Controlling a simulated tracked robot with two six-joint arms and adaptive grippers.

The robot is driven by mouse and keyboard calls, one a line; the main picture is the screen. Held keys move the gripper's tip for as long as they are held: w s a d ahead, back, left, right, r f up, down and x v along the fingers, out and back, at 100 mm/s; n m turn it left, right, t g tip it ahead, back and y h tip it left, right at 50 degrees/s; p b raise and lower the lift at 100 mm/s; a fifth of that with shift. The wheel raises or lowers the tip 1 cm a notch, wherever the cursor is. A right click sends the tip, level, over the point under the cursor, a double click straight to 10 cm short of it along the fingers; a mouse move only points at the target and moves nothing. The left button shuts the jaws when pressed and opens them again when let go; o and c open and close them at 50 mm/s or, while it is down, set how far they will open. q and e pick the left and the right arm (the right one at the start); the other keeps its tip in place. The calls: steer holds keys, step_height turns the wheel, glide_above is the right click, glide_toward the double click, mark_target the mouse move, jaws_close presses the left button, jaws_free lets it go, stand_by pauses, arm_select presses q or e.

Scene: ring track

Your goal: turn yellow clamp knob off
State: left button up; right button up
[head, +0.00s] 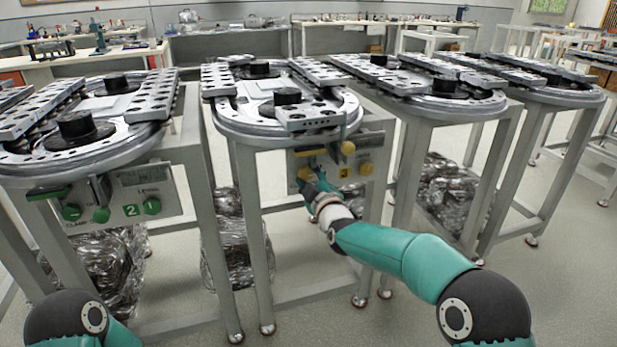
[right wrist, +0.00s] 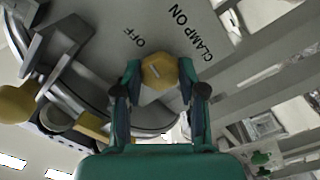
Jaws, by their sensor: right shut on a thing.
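The yellow clamp knob (right wrist: 160,71) sits on a grey panel between the OFF and CLAMP ON labels in the right wrist view. My right gripper (right wrist: 160,82) is shut on it, one finger on each side. In the head view, my right gripper (head: 312,182) reaches the lower left of the panel with yellow controls (head: 332,160) on the second table, and partly hides the knob (head: 304,174). I cannot tell which label the knob points to. My left gripper is out of view; only part of that arm shows at bottom left.
Other yellow knobs (head: 348,148) sit to the right on the same panel. The ring track table (head: 240,128) stands above it. A table to the left has a panel with green knobs (head: 102,214). Metal legs and wrapped bundles (head: 245,250) stand below; open floor lies in front.

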steer(key=shift+a+f+n, duration=0.1)
steer(key=shift+f+n, duration=0.1)
steer(key=shift+n, duration=1)
steer(key=o, duration=1.1)
steer(key=shift+o, duration=0.2)
steer(key=shift+r, duration=0.1)
steer(key=shift+s, duration=0.1)
steer(key=shift+s, duration=0.2)
steer(key=v, duration=1.1)
steer(key=shift+s, duration=0.2)
